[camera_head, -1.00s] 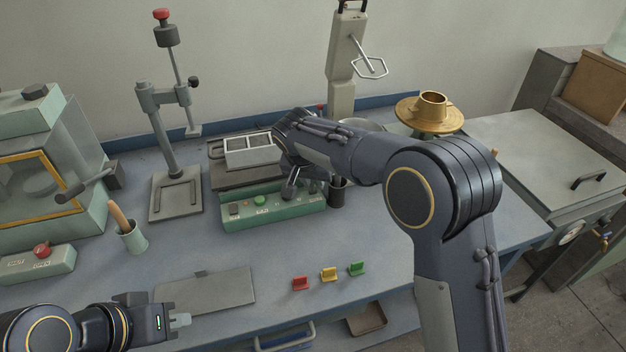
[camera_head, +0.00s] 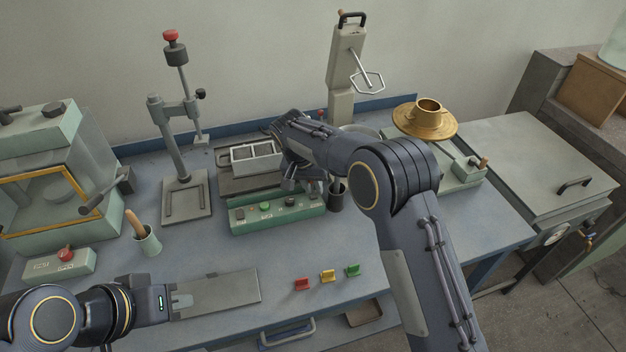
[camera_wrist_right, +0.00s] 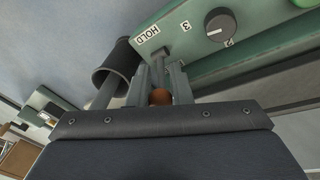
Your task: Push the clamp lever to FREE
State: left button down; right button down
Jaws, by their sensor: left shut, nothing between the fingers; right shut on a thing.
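The green control box (camera_head: 275,215) stands in the middle of the bench. In the right wrist view its face (camera_wrist_right: 190,20) carries a HOLD label (camera_wrist_right: 147,33) and a black dial with numbers. Beside the label is the grey clamp lever, with a brown knob (camera_wrist_right: 160,97) between my fingers. My right gripper (camera_wrist_right: 162,80) is shut on the lever; the arm partly hides this in the head view, where the gripper (camera_head: 305,186) is over the box's right part. No FREE label is readable. My left gripper (camera_head: 182,300) is shut and empty, above a grey plate (camera_head: 225,292).
A dark cup (camera_head: 336,196) stands close beside the box's right end, near my right gripper. Red (camera_head: 302,284), yellow (camera_head: 328,276) and green (camera_head: 352,270) small pieces lie in front. A green cup (camera_head: 147,242) with a wooden handle stands left. A second green box (camera_head: 462,172) is right.

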jog(key=shift+r, duration=0.1)
jog(key=c, duration=1.6)
grip_release()
jog(key=v, duration=0.7)
jog(key=shift+s+r, duration=0.1)
jog(key=shift+r, duration=0.25)
